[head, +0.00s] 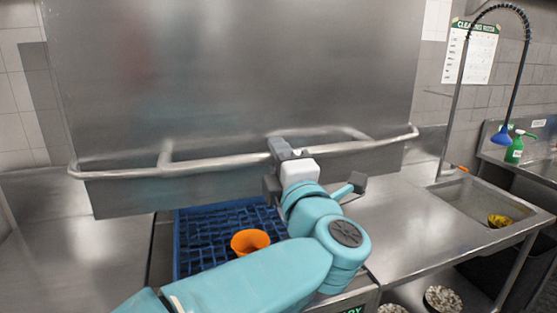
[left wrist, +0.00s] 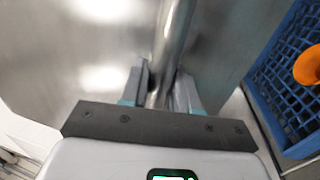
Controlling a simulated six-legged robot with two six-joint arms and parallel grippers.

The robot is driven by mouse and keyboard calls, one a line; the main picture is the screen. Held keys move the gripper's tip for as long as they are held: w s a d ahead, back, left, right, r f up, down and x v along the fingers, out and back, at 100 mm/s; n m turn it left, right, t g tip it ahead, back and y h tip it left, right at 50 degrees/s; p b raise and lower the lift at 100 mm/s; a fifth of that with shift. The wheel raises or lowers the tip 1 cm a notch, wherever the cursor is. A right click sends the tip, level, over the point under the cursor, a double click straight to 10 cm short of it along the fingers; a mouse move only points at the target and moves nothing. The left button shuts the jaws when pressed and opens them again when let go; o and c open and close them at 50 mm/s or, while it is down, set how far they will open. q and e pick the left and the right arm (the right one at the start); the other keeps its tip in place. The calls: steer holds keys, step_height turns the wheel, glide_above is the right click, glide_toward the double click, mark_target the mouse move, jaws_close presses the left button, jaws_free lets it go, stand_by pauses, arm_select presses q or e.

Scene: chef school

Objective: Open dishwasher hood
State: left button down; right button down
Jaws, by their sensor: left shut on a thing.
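The dishwasher hood (head: 235,75) is a large steel box that fills the upper middle of the head view. Its lower edge is raised above the counter, with a gap under it. A long bar handle (head: 215,161) runs across its front. My left gripper (head: 283,150) is shut on the handle, right of its middle. In the left wrist view the handle (left wrist: 173,45) passes between the two fingers of the gripper (left wrist: 160,88). My right gripper is not in view.
Under the hood, a blue rack (head: 196,250) holds an orange cup (head: 250,241). The steel counter (head: 400,215) to the right is clear. Further right are a sink (head: 470,195), a tall spray hose (head: 520,75) and a green bottle (head: 514,152).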

arm_select(q)
steer(key=c, duration=1)
jaws_free()
steer(key=shift+w, duration=0.1)
steer(key=b+v, duration=0.5)
steer(key=v, duration=1.1)
steer(key=shift+f+b, duration=0.15)
steer(key=shift+b, duration=0.2)
